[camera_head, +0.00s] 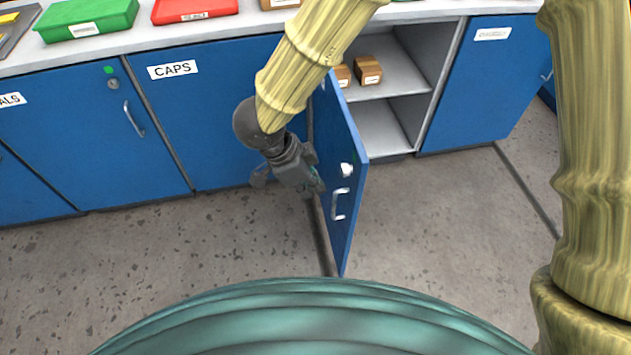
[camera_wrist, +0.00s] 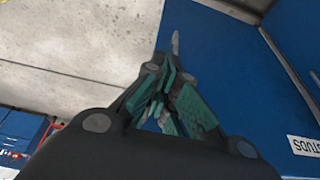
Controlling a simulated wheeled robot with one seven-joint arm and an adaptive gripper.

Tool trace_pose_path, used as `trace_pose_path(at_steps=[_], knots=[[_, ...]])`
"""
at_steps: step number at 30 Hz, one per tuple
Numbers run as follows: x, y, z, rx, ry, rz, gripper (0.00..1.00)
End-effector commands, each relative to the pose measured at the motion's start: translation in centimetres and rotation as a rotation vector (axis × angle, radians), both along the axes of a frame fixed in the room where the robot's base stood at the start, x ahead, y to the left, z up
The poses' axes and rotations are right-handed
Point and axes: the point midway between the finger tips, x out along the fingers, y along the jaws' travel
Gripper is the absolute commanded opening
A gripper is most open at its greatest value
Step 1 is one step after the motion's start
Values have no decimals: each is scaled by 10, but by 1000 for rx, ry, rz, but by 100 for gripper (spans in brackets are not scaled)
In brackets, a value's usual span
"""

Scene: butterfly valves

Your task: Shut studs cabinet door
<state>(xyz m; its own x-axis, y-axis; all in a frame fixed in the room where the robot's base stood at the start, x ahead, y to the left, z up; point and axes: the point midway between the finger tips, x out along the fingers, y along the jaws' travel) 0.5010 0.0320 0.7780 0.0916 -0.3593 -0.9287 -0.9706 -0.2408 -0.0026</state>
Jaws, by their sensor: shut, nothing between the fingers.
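The blue studs cabinet door (camera_head: 345,150) stands swung out from its cabinet in the head view, its edge toward me. A pale handle (camera_head: 340,203) and a white round lock (camera_head: 346,170) show on it. Its STUDS label (camera_wrist: 304,146) shows at the right of the wrist view. The open cabinet (camera_head: 385,75) is behind and right of the door. My gripper (camera_head: 318,186) is left of the door, close to its outer face; I cannot tell whether it touches. In the wrist view my gripper's fingers (camera_wrist: 170,112) are together and hold nothing.
A shut CAPS door (camera_head: 195,110) is to the left and another shut blue door (camera_head: 480,85) to the right. Brown boxes (camera_head: 368,71) sit on the inner shelf. Green (camera_head: 88,20) and red (camera_head: 194,9) bins stand on the counter. The floor right of the door is clear.

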Motion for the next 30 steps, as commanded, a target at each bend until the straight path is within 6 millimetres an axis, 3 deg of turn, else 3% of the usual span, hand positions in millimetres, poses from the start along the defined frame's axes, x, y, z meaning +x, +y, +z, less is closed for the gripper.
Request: trace_pose_path(at_steps=[13, 21, 30], knots=[[6, -27, -72, -4, 2, 1, 0], [14, -58, -69, -1, 1, 0, 0], [16, -66, -69, 0, 1, 0, 0]])
